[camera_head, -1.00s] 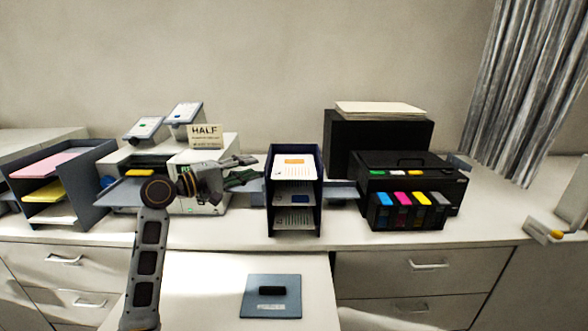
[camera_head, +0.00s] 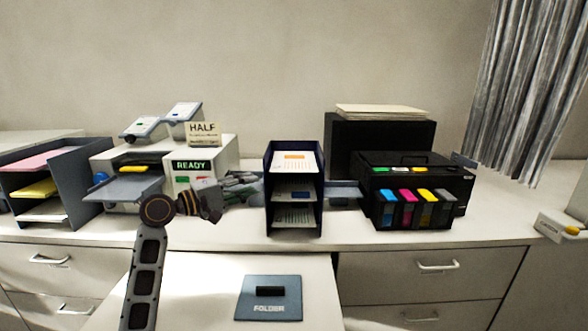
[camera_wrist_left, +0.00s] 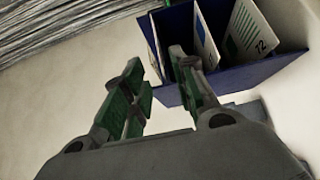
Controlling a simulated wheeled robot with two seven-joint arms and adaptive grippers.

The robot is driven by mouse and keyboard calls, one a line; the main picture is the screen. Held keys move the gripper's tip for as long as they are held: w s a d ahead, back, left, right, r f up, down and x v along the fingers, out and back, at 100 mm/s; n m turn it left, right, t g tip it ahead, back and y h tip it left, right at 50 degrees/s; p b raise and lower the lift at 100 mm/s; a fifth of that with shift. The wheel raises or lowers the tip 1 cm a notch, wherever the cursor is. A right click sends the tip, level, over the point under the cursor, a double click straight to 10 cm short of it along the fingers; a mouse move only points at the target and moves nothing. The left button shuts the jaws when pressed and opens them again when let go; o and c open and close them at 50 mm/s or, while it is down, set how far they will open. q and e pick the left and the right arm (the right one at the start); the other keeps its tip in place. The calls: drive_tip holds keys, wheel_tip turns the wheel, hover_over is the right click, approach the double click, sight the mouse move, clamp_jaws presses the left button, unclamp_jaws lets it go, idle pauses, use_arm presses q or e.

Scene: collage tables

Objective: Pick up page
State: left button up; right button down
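Pages (camera_head: 294,163) lie on the shelves of a dark blue three-level organizer (camera_head: 268,195) in the middle of the counter. The top page has an orange block. My left gripper (camera_head: 245,188) is just left of the organizer in the head view. My right gripper is out of view.
A white machine (camera_head: 215,155) reading READY stands left, beside a paper rack (camera_head: 75,180). A black printer (camera_head: 440,180) with coloured cartridges stands right. The counter front is mostly clear.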

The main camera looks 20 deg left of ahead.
use_arm(q)
drive_tip(key=shift+f, duration=0.15)
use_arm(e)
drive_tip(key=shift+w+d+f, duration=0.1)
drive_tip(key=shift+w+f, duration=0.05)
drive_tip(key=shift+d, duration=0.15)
use_arm(q)
drive_tip(key=p+x, duration=0.1)
drive_tip(key=x, duration=0.7)
drive_tip(key=shift+w+d, duration=0.2)
drive_tip(key=shift+w, duration=0.05)
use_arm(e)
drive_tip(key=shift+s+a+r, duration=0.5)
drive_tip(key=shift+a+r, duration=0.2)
